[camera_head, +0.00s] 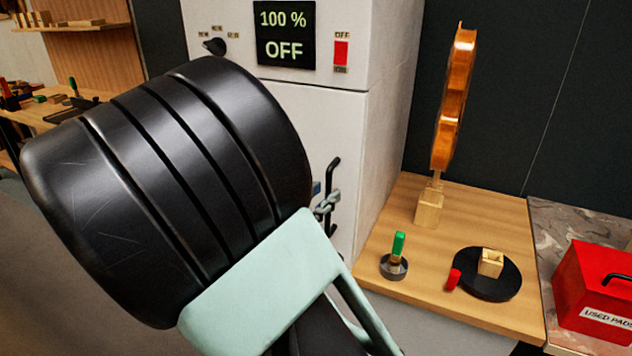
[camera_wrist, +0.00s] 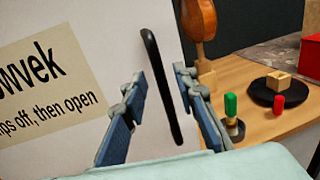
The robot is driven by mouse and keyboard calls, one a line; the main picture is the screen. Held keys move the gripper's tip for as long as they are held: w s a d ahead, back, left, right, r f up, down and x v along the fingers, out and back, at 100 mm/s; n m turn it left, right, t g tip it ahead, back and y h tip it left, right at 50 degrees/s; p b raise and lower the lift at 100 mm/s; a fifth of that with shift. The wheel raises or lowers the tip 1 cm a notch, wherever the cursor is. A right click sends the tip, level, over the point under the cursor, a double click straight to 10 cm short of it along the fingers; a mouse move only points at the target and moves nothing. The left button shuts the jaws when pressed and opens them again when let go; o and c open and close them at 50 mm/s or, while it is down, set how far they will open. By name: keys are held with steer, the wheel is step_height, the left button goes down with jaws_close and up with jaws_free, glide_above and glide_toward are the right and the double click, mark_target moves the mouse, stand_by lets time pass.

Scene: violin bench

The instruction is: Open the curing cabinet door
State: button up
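The curing cabinet door (camera_head: 338,120) is the white front panel below the control panel, and it looks shut. Its black bar handle (camera_head: 333,172) is on the right side of the door. In the wrist view the handle (camera_wrist: 160,85) stands upright, slightly tilted, between the two fingers of my gripper (camera_wrist: 162,88). The fingers are open, with a gap showing on each side of the handle. In the head view my gripper (camera_head: 328,203) is at the handle, and my arm hides much of the door. A label (camera_wrist: 45,85) is on the door's face.
A display (camera_head: 285,34) reads 100 % and OFF, beside a red switch (camera_head: 341,53). Right of the cabinet, a wooden bench (camera_head: 440,285) holds a violin (camera_head: 455,100) on a block, a green-handled tool (camera_head: 398,245) and a black disc (camera_head: 487,280). A red box (camera_head: 590,280) stands farther right.

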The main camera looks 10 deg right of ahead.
steer(key=shift+x, duration=1.45)
steer(key=shift+c, duration=0.5)
jaws_close()
